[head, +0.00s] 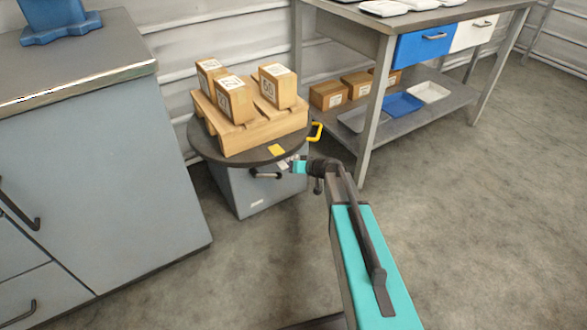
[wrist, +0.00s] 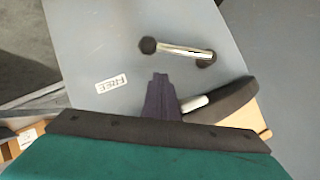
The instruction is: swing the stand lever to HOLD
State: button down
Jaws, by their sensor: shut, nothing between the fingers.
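The stand lever (wrist: 180,50) is a metal rod with a black knob and a dark pivot on the grey face of the stand (wrist: 85,35). Its knob end points toward the side where a white FREE label (wrist: 110,84) sits. No HOLD label can be read in either view. In the head view the lever (head: 265,175) shows below the round top of the stand, left of my gripper (head: 291,167). In the wrist view my gripper (wrist: 160,77) is shut and empty, close to the lever, with a visible gap to the knob.
The dark round turntable (head: 205,145) bears a wooden pallet (head: 255,135) with three cartons (head: 277,86). A yellow handle (head: 316,132) sticks out at its right. A grey cabinet (head: 90,150) stands left, a workbench (head: 380,50) right. Floor at the right is free.

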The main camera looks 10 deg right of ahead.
aim_at(269, 176)
jog(key=shift+a+f+b, duration=0.35)
jog(key=shift+a+f, duration=0.15)
jog(key=shift+f, duration=0.35)
jog(key=shift+a+f+b, duration=0.35)
jog(key=shift+a+f, duration=0.15)
jog(key=shift+f, duration=0.35)
